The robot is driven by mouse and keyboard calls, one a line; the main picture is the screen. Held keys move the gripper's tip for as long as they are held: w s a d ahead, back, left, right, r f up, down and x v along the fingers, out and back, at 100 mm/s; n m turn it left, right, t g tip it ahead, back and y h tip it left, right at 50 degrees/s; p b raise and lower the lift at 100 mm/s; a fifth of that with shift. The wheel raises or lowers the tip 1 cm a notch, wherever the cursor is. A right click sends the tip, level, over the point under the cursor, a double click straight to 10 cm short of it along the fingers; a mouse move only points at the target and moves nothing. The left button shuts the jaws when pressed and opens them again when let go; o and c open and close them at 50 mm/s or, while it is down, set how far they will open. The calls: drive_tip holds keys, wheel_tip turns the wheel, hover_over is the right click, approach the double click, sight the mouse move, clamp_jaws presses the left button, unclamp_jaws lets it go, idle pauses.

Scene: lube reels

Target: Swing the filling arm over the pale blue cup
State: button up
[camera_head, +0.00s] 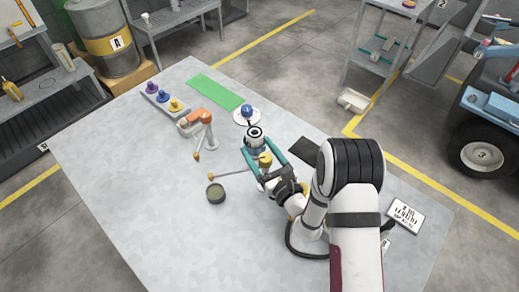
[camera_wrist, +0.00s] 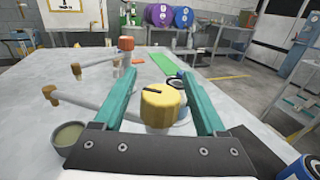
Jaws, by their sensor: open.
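A filling arm has a yellow knob (camera_wrist: 162,104) on its post and a thin arm reaching left to a brown nozzle (camera_wrist: 50,92). My gripper (camera_head: 258,147) is open, with its teal fingers on either side of the yellow knob. In the wrist view there is a gap beside the knob. A small pale cylinder with a dark round top (camera_head: 254,136) stands just beyond the fingertips. It may be the pale blue cup, but its colour is hard to tell. An olive-dark cup (camera_head: 215,193) stands near the nozzle, not under it as far as I see.
An orange-topped filling arm (camera_head: 200,118) and a blue-knobbed post on a white disc (camera_head: 247,115) stand farther back. A tray with purple, blue and yellow pieces (camera_head: 164,101), a green strip (camera_head: 215,92) and a dark mat (camera_head: 303,150) lie on the table. The left front is clear.

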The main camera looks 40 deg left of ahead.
clamp_jaws()
idle(1.3)
